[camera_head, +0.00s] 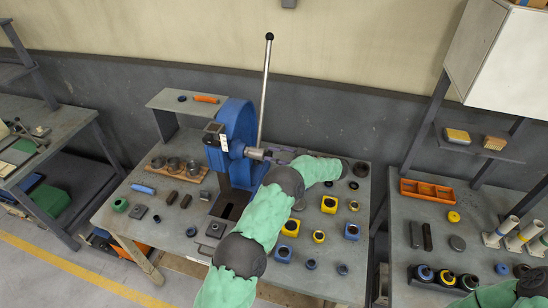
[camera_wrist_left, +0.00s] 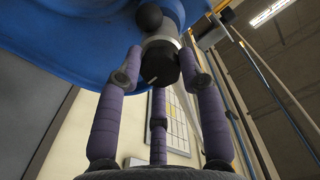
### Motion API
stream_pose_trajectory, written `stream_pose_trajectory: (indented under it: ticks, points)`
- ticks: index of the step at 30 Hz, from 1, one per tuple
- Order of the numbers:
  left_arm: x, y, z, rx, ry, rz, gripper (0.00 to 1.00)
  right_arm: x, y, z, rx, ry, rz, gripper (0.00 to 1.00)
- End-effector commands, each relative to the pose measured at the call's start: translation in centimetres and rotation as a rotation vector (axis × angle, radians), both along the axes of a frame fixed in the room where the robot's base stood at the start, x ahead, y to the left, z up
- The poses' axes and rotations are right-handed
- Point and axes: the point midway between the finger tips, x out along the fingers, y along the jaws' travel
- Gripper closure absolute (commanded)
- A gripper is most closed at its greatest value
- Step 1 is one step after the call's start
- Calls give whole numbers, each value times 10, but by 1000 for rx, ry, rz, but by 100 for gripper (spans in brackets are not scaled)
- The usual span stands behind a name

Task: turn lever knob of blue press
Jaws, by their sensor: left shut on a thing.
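The blue press (camera_head: 236,122) stands at the back of the middle bench. Its long metal lever (camera_head: 265,90) is nearly upright, with a black ball (camera_head: 269,36) at its top. My left gripper (camera_head: 272,153) reaches the hub at the lever's foot from the right. In the left wrist view its purple fingers (camera_wrist_left: 160,68) close around the dark round end knob (camera_wrist_left: 158,60) of the hub. A black ball (camera_wrist_left: 148,17) shows beside the hub there, in front of the press's blue body (camera_wrist_left: 85,35). My right gripper is outside the head view.
Yellow and blue blocks (camera_head: 329,204) and dark rings stand on the bench right of my left arm. A wooden holder with grey cups (camera_head: 174,167) lies left of the press. Another bench with an orange tray (camera_head: 428,190) is at right. The wall is behind.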

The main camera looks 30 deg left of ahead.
Motion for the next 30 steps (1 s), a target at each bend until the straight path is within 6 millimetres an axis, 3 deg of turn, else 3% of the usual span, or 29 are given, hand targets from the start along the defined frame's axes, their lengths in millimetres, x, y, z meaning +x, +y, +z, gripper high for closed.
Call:
stream_pose_trajectory:
  ticks: [15,30]
  points:
    - [2,2,2,-80,344,2,94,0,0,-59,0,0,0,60]
    - [4,3,7,-192,802,1,95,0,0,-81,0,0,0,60]
